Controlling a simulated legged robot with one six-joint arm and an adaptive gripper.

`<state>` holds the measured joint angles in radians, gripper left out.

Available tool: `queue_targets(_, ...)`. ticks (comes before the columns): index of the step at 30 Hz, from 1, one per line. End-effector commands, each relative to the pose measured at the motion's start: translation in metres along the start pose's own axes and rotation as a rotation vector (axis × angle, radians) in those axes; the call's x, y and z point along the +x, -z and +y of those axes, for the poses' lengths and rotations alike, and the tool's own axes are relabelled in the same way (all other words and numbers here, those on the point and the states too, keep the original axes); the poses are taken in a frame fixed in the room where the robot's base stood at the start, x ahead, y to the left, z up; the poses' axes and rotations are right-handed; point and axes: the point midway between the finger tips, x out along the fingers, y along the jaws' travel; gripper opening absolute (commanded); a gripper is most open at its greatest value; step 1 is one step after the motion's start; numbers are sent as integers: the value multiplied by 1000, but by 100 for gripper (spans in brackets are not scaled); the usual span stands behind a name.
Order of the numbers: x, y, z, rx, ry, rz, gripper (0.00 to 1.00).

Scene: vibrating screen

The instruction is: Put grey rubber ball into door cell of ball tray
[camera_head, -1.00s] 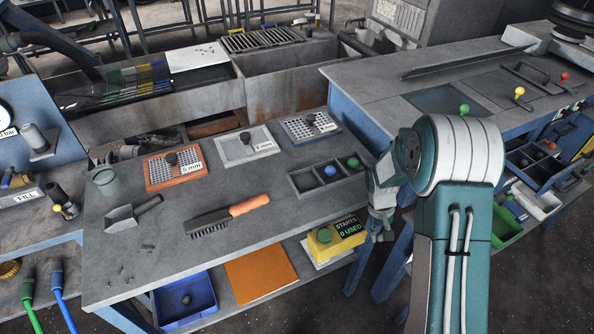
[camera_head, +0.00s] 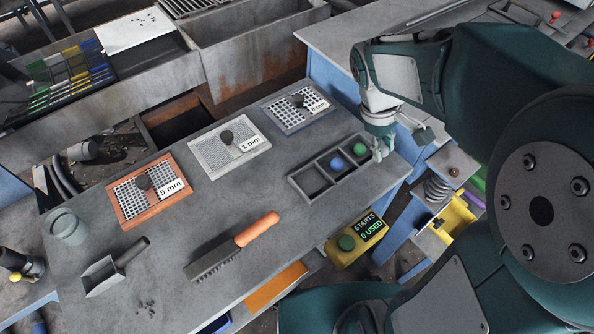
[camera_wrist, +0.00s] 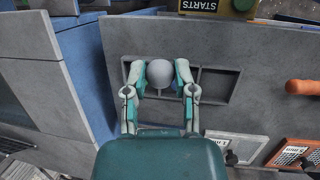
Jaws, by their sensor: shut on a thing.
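The ball tray (camera_head: 322,196) lies near the bench's right edge with three cells in a row. A blue ball (camera_head: 337,164) is in the middle cell and a green ball (camera_head: 360,149) in the right cell; the left cell is empty. My gripper (camera_head: 383,148) is at the tray's right end in the head view. In the wrist view, my gripper (camera_wrist: 158,72) is shut on the grey rubber ball (camera_wrist: 159,74), which appears in front of the tray (camera_wrist: 236,90) and hides part of it.
Three sieve plates (camera_head: 229,147) lie behind the tray. A brush with an orange handle (camera_head: 257,229) and a scoop (camera_head: 102,276) lie left of it. A yellow starts box (camera_head: 342,256) stands below the bench's front edge. The bench between brush and tray is clear.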

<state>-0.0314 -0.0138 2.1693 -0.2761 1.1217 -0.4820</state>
Motion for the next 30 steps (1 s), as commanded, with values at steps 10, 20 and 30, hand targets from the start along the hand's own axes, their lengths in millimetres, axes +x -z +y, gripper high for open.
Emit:
queue_targets(10,7,63,-60,-7,-12,-12,17)
queue_targets(20,40,107,-96,-3,-5,-10,16)
queue_targets(30,60,130,-115,0,-8,-11,17)
